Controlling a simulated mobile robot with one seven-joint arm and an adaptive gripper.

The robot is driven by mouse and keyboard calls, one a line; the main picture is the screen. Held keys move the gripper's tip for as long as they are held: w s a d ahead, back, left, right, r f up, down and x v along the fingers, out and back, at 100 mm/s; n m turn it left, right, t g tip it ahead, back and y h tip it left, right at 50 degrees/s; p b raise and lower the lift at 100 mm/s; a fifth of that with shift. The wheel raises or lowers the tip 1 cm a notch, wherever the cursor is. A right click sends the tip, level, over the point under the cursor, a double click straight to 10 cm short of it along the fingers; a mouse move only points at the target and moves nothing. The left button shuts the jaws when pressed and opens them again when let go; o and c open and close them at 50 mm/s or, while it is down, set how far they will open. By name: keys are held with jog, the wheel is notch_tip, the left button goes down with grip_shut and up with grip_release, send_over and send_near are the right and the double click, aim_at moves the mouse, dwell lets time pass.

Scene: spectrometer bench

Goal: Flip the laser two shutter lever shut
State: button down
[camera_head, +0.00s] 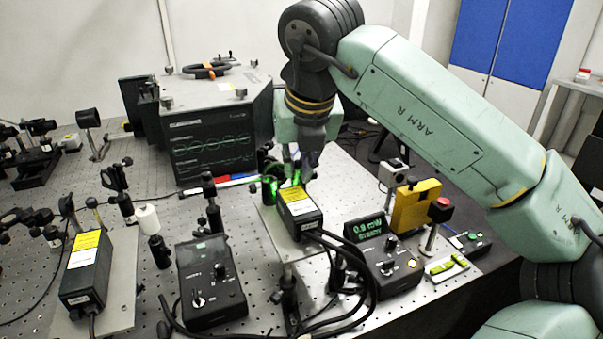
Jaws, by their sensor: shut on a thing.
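A black laser box (299,214) with a yellow-and-white label stands on a bare metal plate in the middle of the bench. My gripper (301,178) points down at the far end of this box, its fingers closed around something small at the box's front. The shutter lever there is mostly hidden by the fingers, so its angle cannot be told. Green light glows on the posts (270,188) just left of the fingertips. A second, similar laser box (86,268) stands at the left, away from my gripper. No readable number marks either box.
A black controller (209,282) stands between the lasers. A meter with a green display (369,228) and a yellow block (416,206) are at the right. A large dark instrument (215,130) is behind. Black cables (362,270) loop near the right laser.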

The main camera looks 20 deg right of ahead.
jog(key=shift+a+h, duration=0.1)
jog(key=shift+h, duration=0.2)
jog(key=c, duration=1.6)
grip_release()
jog(key=shift+c, duration=0.2)
jog(key=v, duration=0.7)
jog(key=shift+s+r, duration=0.2)
jog(key=shift+r, duration=0.05)
